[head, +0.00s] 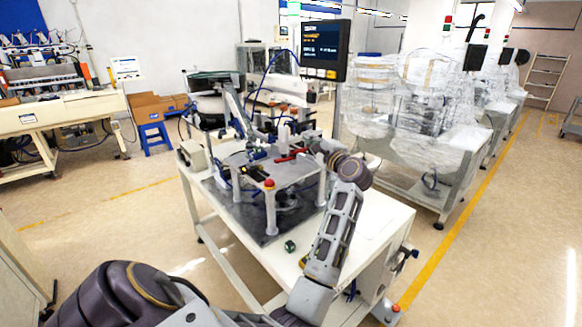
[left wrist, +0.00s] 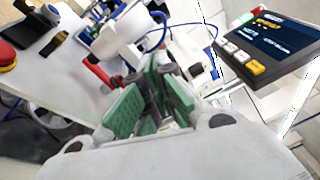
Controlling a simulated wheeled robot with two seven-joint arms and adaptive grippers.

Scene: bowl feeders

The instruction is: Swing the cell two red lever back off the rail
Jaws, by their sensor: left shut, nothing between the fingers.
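The red lever (head: 292,155) sits on the machine on the white bench, near the back of its raised plate. In the left wrist view the red lever (left wrist: 98,74) shows just left of my green-padded fingers, partly covered by white machine parts. My left gripper (left wrist: 155,82) is shut and empty, with its tips close to the lever's right end. I cannot tell whether they touch. In the head view my left gripper (head: 312,146) is small beside the lever, partly lost among the machine parts. My right gripper is not in view.
The raised plate (head: 292,173) carries a red knob (head: 269,183) at its front corner. A monitor (head: 325,49) hangs above the bench and shows close on the right in the left wrist view (left wrist: 268,52). The bench's right part (head: 375,225) is bare. Wrapped machines (head: 400,95) stand behind.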

